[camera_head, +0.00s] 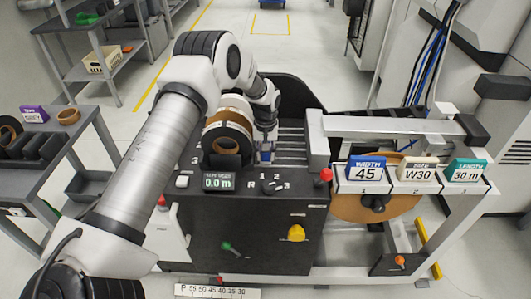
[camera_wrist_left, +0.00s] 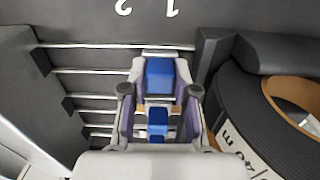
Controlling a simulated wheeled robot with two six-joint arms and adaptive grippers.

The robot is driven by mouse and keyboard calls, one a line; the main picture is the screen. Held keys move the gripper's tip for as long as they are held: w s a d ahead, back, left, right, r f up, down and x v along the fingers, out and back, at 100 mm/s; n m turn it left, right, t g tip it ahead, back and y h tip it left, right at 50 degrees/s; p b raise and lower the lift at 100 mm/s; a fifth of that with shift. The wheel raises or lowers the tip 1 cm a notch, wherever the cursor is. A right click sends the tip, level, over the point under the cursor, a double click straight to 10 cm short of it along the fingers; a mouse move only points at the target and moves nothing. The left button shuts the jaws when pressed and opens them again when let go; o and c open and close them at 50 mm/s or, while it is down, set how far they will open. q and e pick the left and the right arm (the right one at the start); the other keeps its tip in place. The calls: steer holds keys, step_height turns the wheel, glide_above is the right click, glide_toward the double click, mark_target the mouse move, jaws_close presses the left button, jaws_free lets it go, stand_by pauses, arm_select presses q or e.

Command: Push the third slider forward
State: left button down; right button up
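My left gripper (camera_head: 265,152) points down over the slotted top of the dark machine (camera_head: 245,215) in the head view. In the left wrist view, the left gripper (camera_wrist_left: 158,95) has its purple-padded fingers on either side of a blue block (camera_wrist_left: 158,75). A second blue block (camera_wrist_left: 157,120) shows between the fingers. Whether the fingers press on a block is unclear. Light slots (camera_wrist_left: 95,70) run across the dark top. Which block is the third slider is not clear. My right gripper is not in view.
A black banding roll (camera_head: 228,140) stands beside the left gripper. A 0.0 m display (camera_head: 219,182) and a red knob (camera_head: 325,174) sit near the front. WIDTH 45 (camera_head: 367,168), W30 (camera_head: 418,169) and 30 m (camera_head: 466,171) signs stand at right. A side table (camera_head: 75,150) is at left.

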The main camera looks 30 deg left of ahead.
arm_select(q)
steer(key=w+d, duration=0.1)
steer(key=d, duration=0.1)
steer(key=w+d+b, duration=0.1)
steer(key=w+d, duration=0.1)
steer(key=d, duration=0.1)
steer(key=w+d+b, duration=0.1)
steer(key=w+d, duration=0.1)
steer(key=d, duration=0.1)
steer(key=shift+a, duration=0.15)
steer(key=c, duration=1.2)
jaws_free()
steer(key=shift+o, duration=0.2)
steer(key=shift+w+d+f, duration=0.1)
steer(key=shift+w+d, duration=0.05)
steer(key=shift+d, duration=0.05)
step_height(320, 180, up, 12)
